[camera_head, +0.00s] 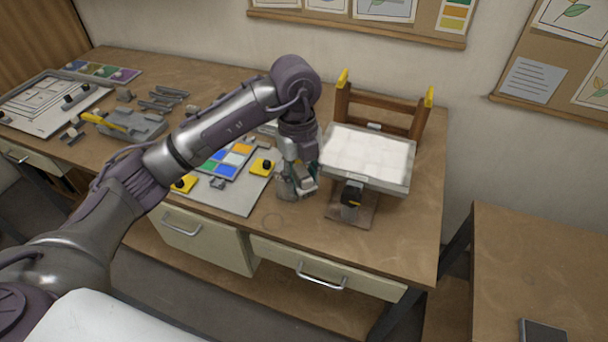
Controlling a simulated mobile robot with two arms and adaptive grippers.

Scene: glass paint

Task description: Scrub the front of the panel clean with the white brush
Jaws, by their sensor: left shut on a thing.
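The panel (366,156) is a white sheet with faint lines in a grey frame. It leans back on a stand with brown posts (342,100) on the right part of the workbench. My left gripper (297,190) points down just left of the panel, low over the bench and apart from the panel's face. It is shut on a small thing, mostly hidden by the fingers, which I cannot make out. I cannot pick out the white brush for sure. My right gripper is not in view.
A grey board with coloured glass tiles (228,158) and yellow blocks (262,167) lies left of my gripper. A black-and-yellow clamp (351,195) sits at the panel's lower edge. Farther left are a grey tray (150,127) and a white pattern board (40,108). The bench's front right is clear.

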